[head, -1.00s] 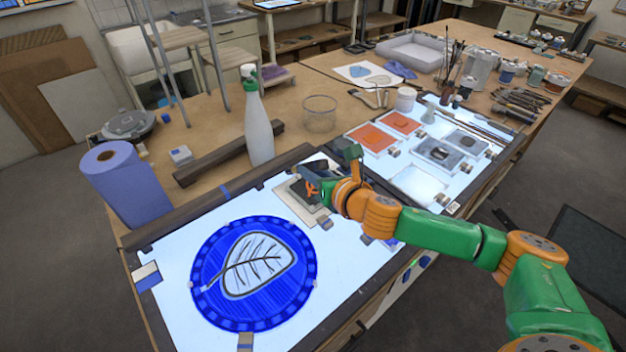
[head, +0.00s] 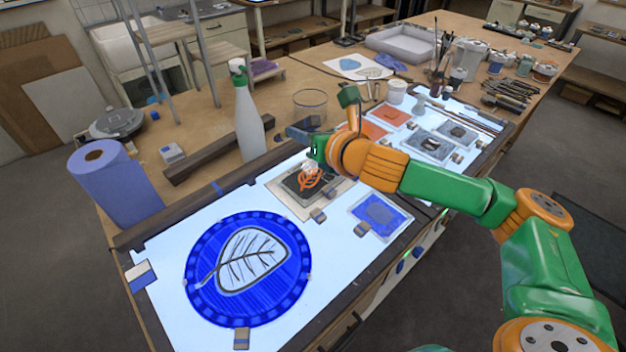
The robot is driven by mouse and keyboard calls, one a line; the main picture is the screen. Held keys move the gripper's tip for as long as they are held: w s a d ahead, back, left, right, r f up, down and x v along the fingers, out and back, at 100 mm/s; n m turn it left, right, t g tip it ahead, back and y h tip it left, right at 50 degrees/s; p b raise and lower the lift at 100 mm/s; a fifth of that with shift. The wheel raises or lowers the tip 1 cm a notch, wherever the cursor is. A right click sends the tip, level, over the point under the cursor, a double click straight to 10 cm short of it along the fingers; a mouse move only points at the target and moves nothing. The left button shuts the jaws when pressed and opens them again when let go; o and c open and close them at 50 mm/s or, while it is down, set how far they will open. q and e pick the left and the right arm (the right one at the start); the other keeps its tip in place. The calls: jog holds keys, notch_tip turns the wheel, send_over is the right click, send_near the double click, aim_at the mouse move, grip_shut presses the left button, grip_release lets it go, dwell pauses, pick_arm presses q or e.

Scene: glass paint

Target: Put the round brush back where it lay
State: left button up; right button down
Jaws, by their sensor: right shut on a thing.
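My right gripper (head: 309,162) reaches in from the right and is over the dark tile (head: 296,182) with an orange leaf mark, on the light table (head: 165,290). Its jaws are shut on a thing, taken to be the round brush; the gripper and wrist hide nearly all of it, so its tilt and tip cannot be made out. I cannot tell whether it touches the tile. My left gripper is not in view.
A blue round glass panel (head: 207,300) with a leaf lies at the front left. A spray bottle (head: 248,125) and a clear round container (head: 309,104) stand behind. A blue paint tray (head: 380,212) lies right of the tile. Brushes and jars fill the back right.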

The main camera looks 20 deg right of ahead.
jog(key=shift+r, duration=0.75)
